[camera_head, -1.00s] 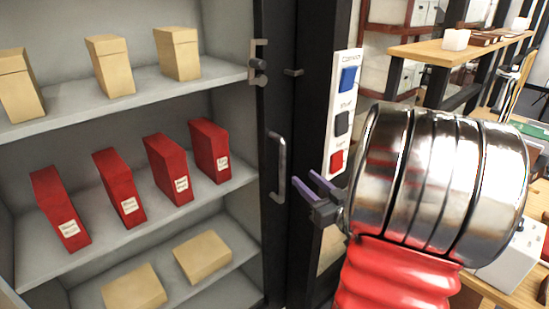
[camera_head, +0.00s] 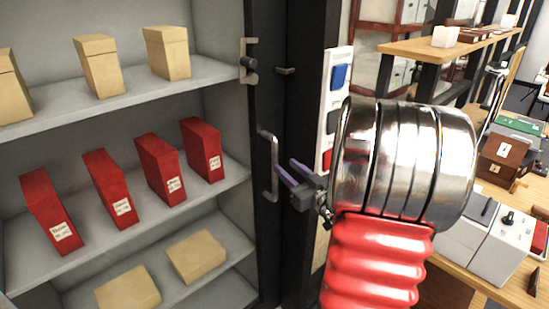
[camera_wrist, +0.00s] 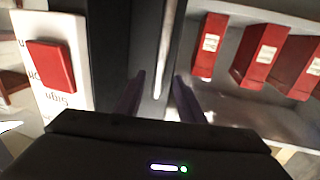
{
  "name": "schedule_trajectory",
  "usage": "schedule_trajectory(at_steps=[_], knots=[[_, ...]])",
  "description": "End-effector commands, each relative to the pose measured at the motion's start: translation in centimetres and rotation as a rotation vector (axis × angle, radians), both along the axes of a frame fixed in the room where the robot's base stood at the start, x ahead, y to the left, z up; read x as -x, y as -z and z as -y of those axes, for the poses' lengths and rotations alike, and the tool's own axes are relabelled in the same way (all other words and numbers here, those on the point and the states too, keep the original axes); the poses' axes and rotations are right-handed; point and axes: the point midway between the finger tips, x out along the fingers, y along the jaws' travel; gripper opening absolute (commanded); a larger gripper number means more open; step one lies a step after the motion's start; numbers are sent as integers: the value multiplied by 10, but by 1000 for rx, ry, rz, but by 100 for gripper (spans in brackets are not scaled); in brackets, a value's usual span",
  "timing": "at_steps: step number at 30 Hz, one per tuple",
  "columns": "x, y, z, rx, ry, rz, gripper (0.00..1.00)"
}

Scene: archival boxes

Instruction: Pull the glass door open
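The glass door has a dark frame edge (camera_head: 266,105), with the cabinet shelves showing to its left. Its grey metal handle (camera_head: 273,165) is a vertical bar on that dark edge. My gripper (camera_head: 286,170) is open, with its purple fingertips close to the handle on its right side. In the wrist view, the handle (camera_wrist: 166,45) runs down into the gap between the two fingers (camera_wrist: 158,92), which are apart. I cannot tell whether a finger touches the bar. The door looks closed.
A panel with blue, dark and red buttons (camera_head: 336,110) stands right of the door, close to my arm. A latch (camera_head: 249,62) sits above the handle. A desk with equipment (camera_head: 485,235) is at right.

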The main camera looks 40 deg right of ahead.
Motion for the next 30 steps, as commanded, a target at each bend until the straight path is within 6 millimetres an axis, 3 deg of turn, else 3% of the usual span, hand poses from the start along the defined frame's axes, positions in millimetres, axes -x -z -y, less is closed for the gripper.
schedule_trajectory(at_steps=[9, 15, 27, 30], knots=[[-50, 1, 7, 0, -4, -1, 36], [-72, 0, 12, 0, -2, 0, 36], [-78, 0, 13, 0, -1, 0, 36], [-78, 0, 13, 0, -1, 0, 28]])
